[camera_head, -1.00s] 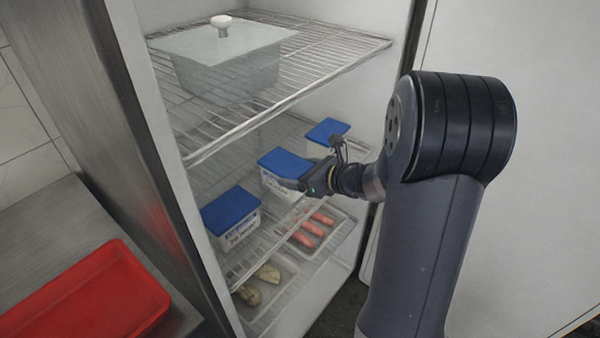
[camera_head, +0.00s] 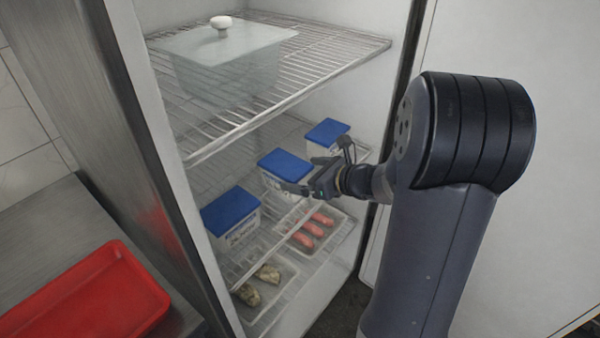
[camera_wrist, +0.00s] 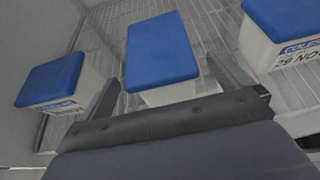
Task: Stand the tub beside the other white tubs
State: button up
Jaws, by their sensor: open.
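Three white tubs with blue lids stand in a row on the middle wire shelf in the fridge. In the head view they are the front-left tub (camera_head: 232,219), the middle tub (camera_head: 284,170) and the back-right tub (camera_head: 327,136). My gripper (camera_head: 302,188) is open just in front of the middle tub. In the wrist view the middle tub (camera_wrist: 162,60) stands upright ahead of and between the fingers of my gripper (camera_wrist: 165,85), with clear space on both sides. The other tubs show at the left (camera_wrist: 52,82) and right (camera_wrist: 285,35), with printed labels.
The upper wire shelf (camera_head: 340,52) holds a lidded translucent container (camera_head: 222,65). Below the tubs are a tray of sausages (camera_head: 310,232) and a tray with pale food (camera_head: 262,285). A red tray (camera_head: 90,300) lies on the steel counter (camera_head: 60,225) at left.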

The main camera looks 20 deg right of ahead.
jog(key=v, duration=1)
jog(key=shift+a+r, duration=0.1)
